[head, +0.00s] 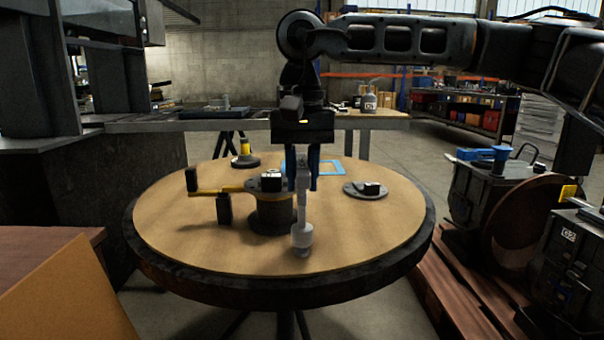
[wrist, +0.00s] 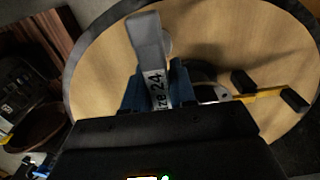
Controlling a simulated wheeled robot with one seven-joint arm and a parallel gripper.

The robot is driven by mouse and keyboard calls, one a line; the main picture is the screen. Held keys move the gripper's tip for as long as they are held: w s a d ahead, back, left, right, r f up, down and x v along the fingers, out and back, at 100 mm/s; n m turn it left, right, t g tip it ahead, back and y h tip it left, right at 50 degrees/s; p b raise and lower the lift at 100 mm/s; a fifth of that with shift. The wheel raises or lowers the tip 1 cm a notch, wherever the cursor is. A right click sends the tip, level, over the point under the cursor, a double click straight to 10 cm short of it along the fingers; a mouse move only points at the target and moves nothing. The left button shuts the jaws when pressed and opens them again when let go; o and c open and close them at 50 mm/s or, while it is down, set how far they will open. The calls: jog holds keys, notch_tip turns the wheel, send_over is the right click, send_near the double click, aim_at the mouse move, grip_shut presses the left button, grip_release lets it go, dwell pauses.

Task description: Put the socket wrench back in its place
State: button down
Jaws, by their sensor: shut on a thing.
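The socket wrench (head: 302,212) is pale grey and hangs roughly upright from my gripper, its thick round end low over the round table (head: 190,255). I cannot tell whether that end touches the wood. My gripper (head: 303,178) has blue fingers and is shut on the wrench, above the front middle of the table. In the wrist view the wrench (wrist: 146,40) stands between the fingers (wrist: 157,88), and lettering ending in "24" shows on it. A blue outline (head: 328,168) lies on the table behind the gripper, partly hidden by it.
A dark disc part (head: 365,190) lies to the right, and a yellow-topped part (head: 245,155) stands at the back left. Machines (head: 490,190) stand at right.

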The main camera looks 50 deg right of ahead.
jog(key=shift+f, duration=0.15)
jog(key=shift+f+b, duration=0.9)
jog(key=shift+f, duration=0.15)
jog(key=shift+c, duration=1.4)
grip_release()
jog(key=shift+r, duration=0.1)
jog(key=shift+r+p, duration=3.2)
jog(key=shift+r, duration=1.3)
jog(key=shift+f, duration=0.1)
